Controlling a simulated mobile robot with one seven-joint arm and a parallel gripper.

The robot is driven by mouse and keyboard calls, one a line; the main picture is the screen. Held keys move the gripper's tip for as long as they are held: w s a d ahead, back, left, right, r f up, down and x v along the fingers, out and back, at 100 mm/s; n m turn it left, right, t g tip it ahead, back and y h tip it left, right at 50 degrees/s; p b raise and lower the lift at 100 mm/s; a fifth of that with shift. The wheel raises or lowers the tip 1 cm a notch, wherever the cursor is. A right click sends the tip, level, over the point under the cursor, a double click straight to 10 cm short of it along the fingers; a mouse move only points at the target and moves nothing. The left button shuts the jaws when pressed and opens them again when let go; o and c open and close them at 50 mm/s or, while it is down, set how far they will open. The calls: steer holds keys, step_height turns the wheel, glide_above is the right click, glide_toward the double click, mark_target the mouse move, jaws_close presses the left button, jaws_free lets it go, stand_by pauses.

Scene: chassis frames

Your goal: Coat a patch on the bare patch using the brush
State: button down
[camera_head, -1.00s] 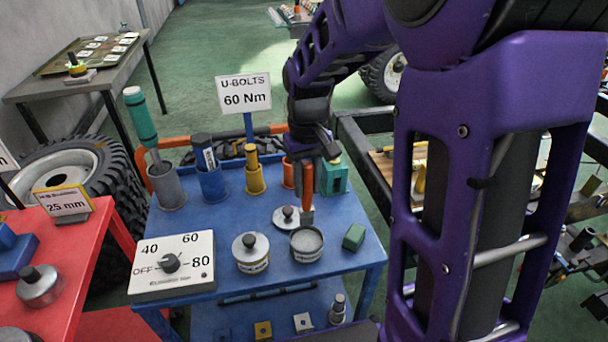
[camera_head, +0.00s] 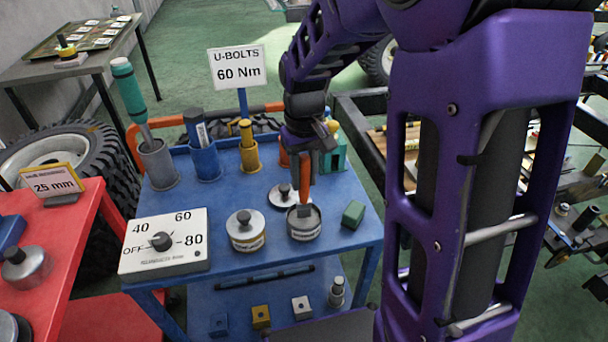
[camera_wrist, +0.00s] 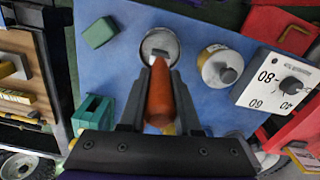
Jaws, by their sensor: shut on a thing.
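My gripper (camera_head: 304,168) is shut on the brush (camera_head: 305,184), which has an orange handle and hangs nearly upright. Its bristle end is down inside the open grey tin (camera_head: 304,232) on the blue cart. In the wrist view, the brush (camera_wrist: 160,92) lies between the fingers of my gripper (camera_wrist: 160,78), and its far end meets the open tin (camera_wrist: 158,36). The bristles are mostly hidden by the tin and handle. I cannot pick out the bare patch in these views.
The blue cart top (camera_head: 300,262) also holds a loose lid (camera_head: 280,199), a closed tin (camera_head: 246,239), a green block (camera_head: 353,213), a dial box (camera_head: 163,243) and several tool cups at the back. A dark chassis frame (camera_head: 362,122) stands to the right.

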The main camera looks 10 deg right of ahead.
mark_target(304, 157)
steer(key=shift+f, duration=0.55)
stand_by(1.6)
steer(key=shift+r, duration=0.1)
steer(key=shift+r+p, duration=2.7)
steer(key=shift+r, duration=0.8)
steer(key=shift+s+f, duration=0.1)
